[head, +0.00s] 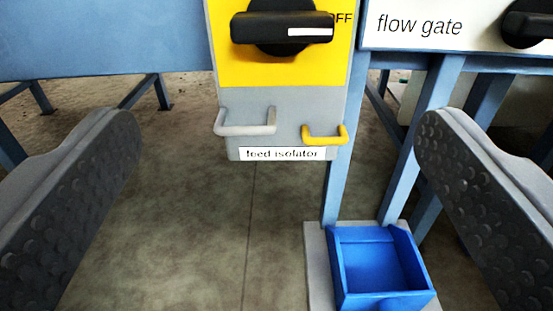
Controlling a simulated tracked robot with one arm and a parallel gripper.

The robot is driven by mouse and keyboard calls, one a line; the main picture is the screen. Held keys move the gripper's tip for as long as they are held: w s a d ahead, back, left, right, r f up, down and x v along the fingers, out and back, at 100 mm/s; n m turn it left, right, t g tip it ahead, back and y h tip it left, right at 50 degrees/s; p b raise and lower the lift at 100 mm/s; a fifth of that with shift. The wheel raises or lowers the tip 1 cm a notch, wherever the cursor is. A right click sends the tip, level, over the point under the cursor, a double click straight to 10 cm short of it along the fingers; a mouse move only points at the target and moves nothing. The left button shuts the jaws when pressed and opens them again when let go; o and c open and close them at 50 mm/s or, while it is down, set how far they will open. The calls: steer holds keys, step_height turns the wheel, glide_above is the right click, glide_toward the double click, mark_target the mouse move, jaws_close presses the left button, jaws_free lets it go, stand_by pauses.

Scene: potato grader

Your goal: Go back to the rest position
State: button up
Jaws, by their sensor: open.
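My gripper (275,165) shows as two dark, studded fingers, one at each side of the head view. The fingers stand wide apart with nothing between them. Past them is the feed isolator (287,108), a grey and yellow box with a black rotary handle (281,27). The handle lies crosswise, its white mark pointing right at the letters "OFF". Below it are a grey staple (246,124) and a yellow staple (325,136). No contact between the fingers and the box shows.
A white "flow gate" panel (430,27) with a black knob (530,24) is at the upper right. A blue open bin (381,264) sits on a grey plinth at the lower right. Blue frame legs (345,180) stand behind it. Bare concrete floor (190,220) lies at the lower left middle.

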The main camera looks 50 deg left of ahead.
steer(key=shift+s+d, duration=0.25)
steer(key=shift+d, duration=0.05)
